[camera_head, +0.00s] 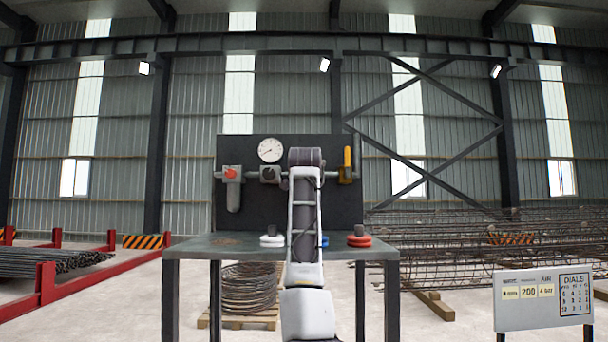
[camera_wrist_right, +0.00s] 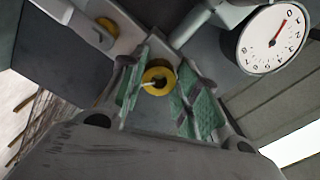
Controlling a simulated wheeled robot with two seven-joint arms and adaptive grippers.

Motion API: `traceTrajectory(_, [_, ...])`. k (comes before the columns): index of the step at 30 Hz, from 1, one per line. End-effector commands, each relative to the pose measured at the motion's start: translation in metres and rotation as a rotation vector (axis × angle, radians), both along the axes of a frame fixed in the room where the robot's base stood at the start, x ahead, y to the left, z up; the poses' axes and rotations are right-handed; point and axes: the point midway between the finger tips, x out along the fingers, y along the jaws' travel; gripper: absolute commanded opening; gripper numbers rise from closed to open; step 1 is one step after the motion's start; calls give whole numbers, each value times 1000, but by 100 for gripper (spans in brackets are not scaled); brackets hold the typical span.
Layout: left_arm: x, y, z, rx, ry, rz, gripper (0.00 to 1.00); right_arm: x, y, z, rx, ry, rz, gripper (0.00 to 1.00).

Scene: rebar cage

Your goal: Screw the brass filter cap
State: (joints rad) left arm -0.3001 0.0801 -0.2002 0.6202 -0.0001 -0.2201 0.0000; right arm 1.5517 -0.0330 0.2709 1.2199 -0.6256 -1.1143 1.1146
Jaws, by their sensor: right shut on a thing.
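The brass filter cap (camera_wrist_right: 166,70) shows in the right wrist view as a yellow ring with a dark centre and a thin pale piece across it. My right gripper (camera_wrist_right: 160,82) has its green-padded fingers on both sides of the cap and is shut on it. In the head view one arm of mine rises in the middle in front of the dark panel (camera_head: 340,207) and hides its own gripper and the cap. Whether the cap sits on a thread cannot be told. My left gripper is not in view.
A round gauge (camera_head: 270,150), a grey unit with a red knob (camera_head: 231,174) and a yellow handle (camera_head: 347,160) are on the panel.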

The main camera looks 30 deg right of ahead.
Motion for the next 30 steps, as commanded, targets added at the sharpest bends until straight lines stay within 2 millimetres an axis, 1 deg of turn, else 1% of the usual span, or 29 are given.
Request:
traceTrajectory(7, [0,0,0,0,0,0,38,1,0,-2,58,-30,0,8])
traceTrajectory(19, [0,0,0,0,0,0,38,1,0,-2,64,-34,0,8])
traceTrajectory(20, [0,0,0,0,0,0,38,1,0,-2,63,-33,0,34])
traceTrajectory(24, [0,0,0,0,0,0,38,1,0,-1,62,-34,1,52])
traceTrajectory(30, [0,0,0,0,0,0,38,0,0,-1,62,-35,0,53])
